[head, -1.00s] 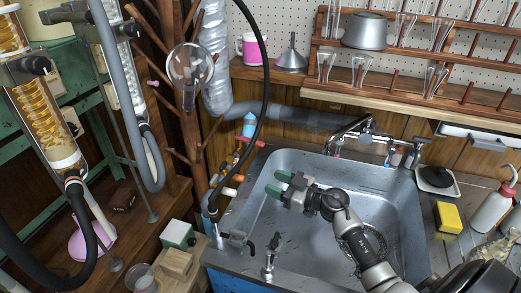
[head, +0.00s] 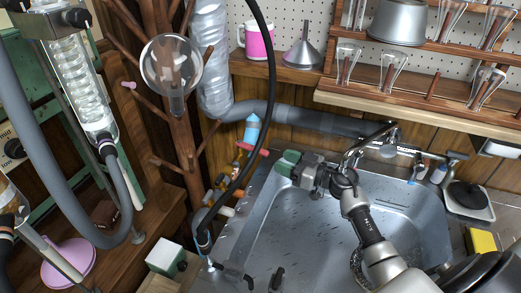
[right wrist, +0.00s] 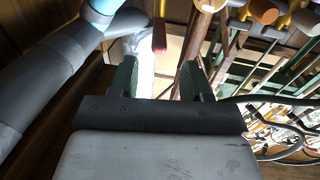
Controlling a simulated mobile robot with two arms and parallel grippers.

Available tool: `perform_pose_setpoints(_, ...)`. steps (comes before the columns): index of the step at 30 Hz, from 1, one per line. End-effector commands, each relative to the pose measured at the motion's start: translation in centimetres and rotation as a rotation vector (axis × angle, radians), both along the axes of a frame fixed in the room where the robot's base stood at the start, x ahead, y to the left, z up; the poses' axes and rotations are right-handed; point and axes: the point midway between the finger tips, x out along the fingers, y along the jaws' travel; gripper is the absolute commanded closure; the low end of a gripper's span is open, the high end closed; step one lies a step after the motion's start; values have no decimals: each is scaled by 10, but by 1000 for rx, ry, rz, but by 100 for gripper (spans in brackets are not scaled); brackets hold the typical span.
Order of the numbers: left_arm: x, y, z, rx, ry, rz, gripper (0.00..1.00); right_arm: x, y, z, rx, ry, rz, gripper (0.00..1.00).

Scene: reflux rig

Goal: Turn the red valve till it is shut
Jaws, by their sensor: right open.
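The red valve's handle (head: 253,150) is a short red bar on the pipework at the sink's back left corner, just below a light blue part. It also shows in the right wrist view (right wrist: 159,38), pointing toward the space between my fingers. My right gripper (head: 284,162) is open, with green fingertips, just right of the red handle and apart from it. In the right wrist view nothing is between the fingertips (right wrist: 160,80). My left gripper is not in view.
The steel sink (head: 310,235) lies below my right arm. A black hose (head: 270,70) hangs left of the gripper, near the valve. Orange handles (head: 227,190) sit below the red one. A grey pipe (head: 300,118) runs behind. A round glass flask (head: 170,65) hangs at left.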

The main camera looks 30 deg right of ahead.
Motion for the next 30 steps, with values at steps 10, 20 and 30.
perform_pose_setpoints(10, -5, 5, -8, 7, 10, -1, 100, 55, 35, 0, 2, -3, 0, 52)
perform_pose_setpoints(20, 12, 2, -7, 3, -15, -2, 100, 72, 46, 0, -1, -1, -1, 52)
perform_pose_setpoints(30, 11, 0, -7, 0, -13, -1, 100, 72, 46, 0, -1, -1, -1, 75)
